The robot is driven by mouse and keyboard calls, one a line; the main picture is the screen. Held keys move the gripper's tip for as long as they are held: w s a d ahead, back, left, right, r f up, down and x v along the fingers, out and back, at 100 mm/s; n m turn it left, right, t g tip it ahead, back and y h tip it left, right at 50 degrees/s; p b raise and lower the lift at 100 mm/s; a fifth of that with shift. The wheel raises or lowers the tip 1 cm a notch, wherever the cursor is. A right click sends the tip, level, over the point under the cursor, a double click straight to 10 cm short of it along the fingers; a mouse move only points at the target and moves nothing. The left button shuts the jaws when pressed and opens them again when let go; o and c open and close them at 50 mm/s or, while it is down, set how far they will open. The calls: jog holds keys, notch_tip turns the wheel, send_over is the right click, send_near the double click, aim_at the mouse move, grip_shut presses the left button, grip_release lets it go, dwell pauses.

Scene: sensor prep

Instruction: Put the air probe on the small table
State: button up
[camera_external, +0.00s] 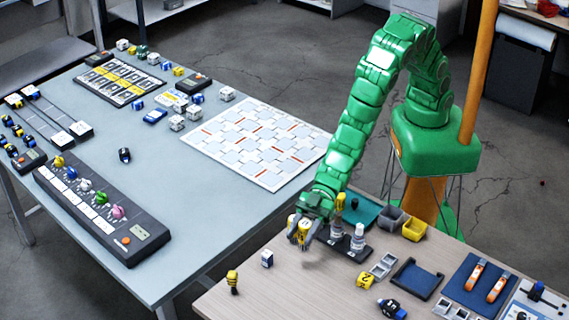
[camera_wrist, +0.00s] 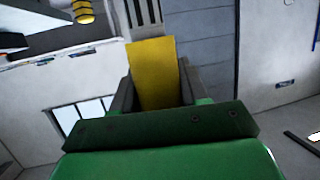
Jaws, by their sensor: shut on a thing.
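My gripper (camera_external: 303,238) is at the left part of the wooden-topped table (camera_external: 212,300), fingers pointing down. It is shut on a yellow thing (camera_wrist: 152,75), which stands between the dark jaws in the wrist view. A yellow and black piece (camera_external: 233,282) stands apart near the left edge of the wooden table.
Bins (camera_external: 414,229), trays (camera_external: 416,278) and tools fill the right side. The larger grey-blue table (camera_external: 170,215) holds panels and blocks.

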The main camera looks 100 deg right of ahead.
jog(key=shift+w+a+f, duration=0.85)
jog(key=shift+a+f, duration=0.05)
jog(key=shift+f, duration=0.75)
jog(key=shift+w+a+f, duration=0.85)
jog(key=shift+f, duration=0.8)
jog(key=shift+w+a+f, duration=0.85)
jog(key=shift+a+f, duration=0.05)
jog(key=shift+f, duration=0.75)
jog(key=shift+f, duration=0.1)
jog(key=o, duration=1.1)
jog(key=shift+s+d+r, duration=0.3)
jog(key=shift+d, duration=0.15)
jog(key=shift+v, duration=1)
notch_tip(320, 180, up, 7)
